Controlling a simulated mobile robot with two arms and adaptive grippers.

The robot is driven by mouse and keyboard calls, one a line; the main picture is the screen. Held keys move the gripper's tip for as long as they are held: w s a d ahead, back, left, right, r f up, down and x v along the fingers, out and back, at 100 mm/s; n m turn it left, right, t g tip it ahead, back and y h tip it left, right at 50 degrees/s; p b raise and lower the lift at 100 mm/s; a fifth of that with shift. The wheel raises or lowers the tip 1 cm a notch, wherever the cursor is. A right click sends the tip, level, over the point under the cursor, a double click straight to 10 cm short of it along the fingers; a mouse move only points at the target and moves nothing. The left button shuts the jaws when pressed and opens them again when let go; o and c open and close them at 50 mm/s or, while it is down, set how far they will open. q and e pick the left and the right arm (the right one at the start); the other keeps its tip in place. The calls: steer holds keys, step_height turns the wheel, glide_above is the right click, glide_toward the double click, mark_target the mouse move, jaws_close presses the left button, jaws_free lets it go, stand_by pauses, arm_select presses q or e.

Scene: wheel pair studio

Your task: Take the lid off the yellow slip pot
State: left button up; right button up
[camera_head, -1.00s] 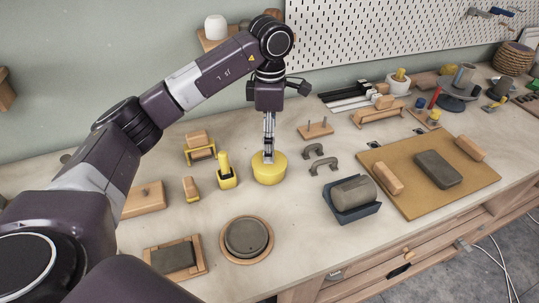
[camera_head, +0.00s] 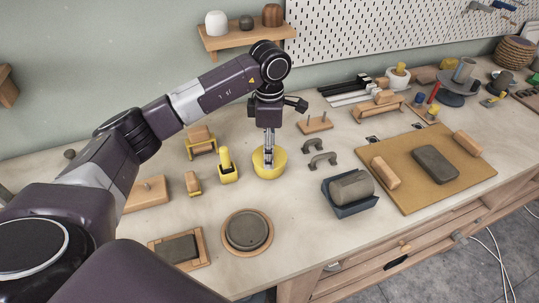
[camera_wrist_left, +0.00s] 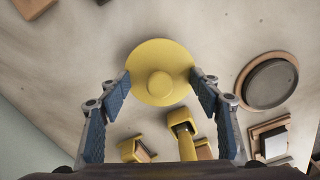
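The yellow slip pot (camera_head: 268,172) stands on the bench in the middle of the head view. Its round yellow lid (camera_wrist_left: 155,55) with a raised central knob (camera_wrist_left: 160,84) faces the left wrist camera and hides most of the pot there. My left gripper (camera_head: 269,158) points down over the pot. In the left wrist view its blue-padded fingers (camera_wrist_left: 162,76) are spread, with the knob between them and clear gaps on both sides. It is open and holds nothing. My right gripper is in neither current view.
A yellow holder (camera_head: 227,173) with a yellow-handled tool stands close left of the pot. Two grey handles (camera_head: 318,152) lie to its right. A round grey disc on a wooden base (camera_head: 246,230) is in front. A blue cradle with a grey cylinder (camera_head: 350,193) sits front right.

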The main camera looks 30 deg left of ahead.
arm_select(q)
steer(key=shift+s, duration=0.15)
steer(key=c, duration=1)
steer(key=shift+f, duration=0.1)
jaws_close()
steer(key=shift+f, duration=0.1)
